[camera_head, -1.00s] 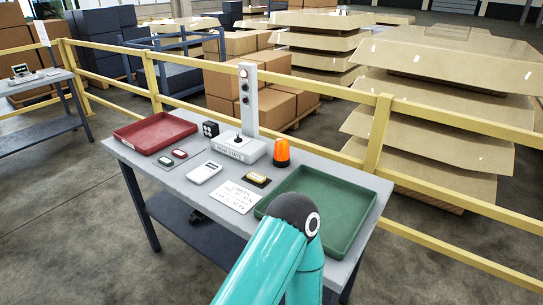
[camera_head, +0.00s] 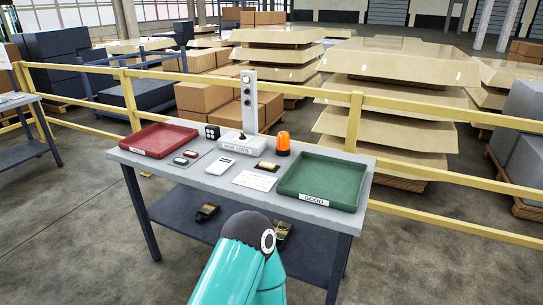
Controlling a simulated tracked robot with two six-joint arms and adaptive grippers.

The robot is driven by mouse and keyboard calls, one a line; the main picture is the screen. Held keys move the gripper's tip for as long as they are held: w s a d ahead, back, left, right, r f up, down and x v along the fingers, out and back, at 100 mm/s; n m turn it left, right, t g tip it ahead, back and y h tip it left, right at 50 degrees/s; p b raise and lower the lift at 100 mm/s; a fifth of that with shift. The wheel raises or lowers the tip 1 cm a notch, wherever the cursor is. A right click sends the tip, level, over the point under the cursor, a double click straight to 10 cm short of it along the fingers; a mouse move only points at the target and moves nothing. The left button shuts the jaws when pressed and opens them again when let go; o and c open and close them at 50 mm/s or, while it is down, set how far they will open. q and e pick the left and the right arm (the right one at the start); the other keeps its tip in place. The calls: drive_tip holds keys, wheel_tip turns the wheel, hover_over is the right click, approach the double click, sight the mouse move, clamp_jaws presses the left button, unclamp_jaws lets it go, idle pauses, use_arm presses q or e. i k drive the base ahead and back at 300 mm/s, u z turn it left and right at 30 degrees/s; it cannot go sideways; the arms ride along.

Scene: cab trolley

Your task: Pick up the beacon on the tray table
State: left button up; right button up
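The orange beacon (camera_head: 283,143) stands upright on a dark base near the back edge of the grey tray table (camera_head: 215,184). It is just left of the green tray (camera_head: 322,181) and right of the grey post unit (camera_head: 247,132). A teal arm link of mine with a dark joint reaches up from the bottom centre, in front of the table. No gripper fingers show, and nothing touches the beacon.
A red tray (camera_head: 159,139) sits at the table's left end. A white device (camera_head: 220,165), a paper sheet (camera_head: 255,180) and small parts lie between the trays. Dark items rest on the lower shelf (camera_head: 187,209). A yellow railing (camera_head: 430,172) runs behind the table.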

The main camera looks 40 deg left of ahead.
sight(283, 144)
drive_tip(key=u, duration=0.05)
drive_tip(key=k, duration=0.55)
drive_tip(key=z, duration=1.45)
drive_tip(key=i, duration=0.1)
drive_tip(key=u, duration=3.05)
drive_tip(key=i, duration=0.8)
drive_tip(key=u, duration=0.05)
